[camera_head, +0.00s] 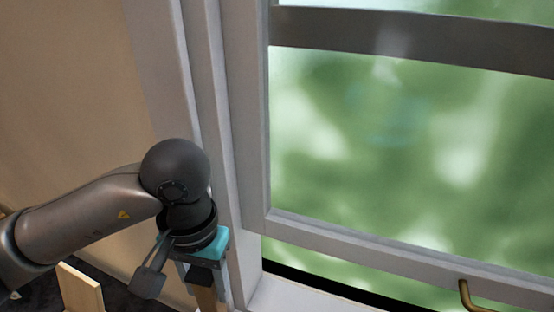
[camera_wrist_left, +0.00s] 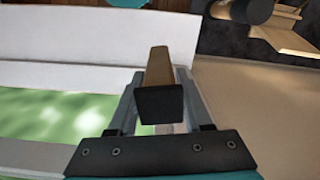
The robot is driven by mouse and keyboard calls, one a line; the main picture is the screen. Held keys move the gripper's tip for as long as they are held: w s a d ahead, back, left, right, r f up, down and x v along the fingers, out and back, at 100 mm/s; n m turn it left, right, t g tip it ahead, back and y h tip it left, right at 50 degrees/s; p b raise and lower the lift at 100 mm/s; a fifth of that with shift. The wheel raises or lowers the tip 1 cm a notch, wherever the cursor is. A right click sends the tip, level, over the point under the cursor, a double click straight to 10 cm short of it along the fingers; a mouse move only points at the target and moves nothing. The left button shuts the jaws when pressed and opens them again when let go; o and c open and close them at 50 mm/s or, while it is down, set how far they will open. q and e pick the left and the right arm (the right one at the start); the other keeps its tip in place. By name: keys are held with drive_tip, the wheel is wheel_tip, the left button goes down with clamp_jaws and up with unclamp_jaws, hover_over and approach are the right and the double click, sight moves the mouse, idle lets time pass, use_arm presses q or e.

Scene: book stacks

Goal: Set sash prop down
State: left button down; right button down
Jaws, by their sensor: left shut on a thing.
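The sash prop (camera_head: 207,298) is a brown wooden stick with a black end, held upright or nearly so beside the window frame at the bottom of the head view. It also shows in the left wrist view (camera_wrist_left: 160,68), its black end toward the camera. My left gripper (camera_head: 206,284) is shut on it, with a finger on either side. The prop's far end is cut off in the head view, and I cannot tell whether it touches anything. The window sash (camera_head: 350,240) stands above the sill (camera_head: 285,297) with a dark gap under it. My right gripper is not in view.
A brass handle (camera_head: 466,296) sticks out from the sash's lower rail. The window's side frame (camera_head: 205,90) rises close behind my left wrist. A pale wooden board (camera_head: 80,290) stands at lower left, near the dark floor. A beige wall (camera_head: 70,90) fills the left.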

use_arm(q)
drive_tip(key=w+a+f+n+b, duration=0.2)
drive_tip(key=a+f+b, duration=0.2)
drive_tip(key=f+b, duration=0.2)
drive_tip(key=shift+w+b, duration=0.3)
drive_tip(key=shift+b, duration=0.25)
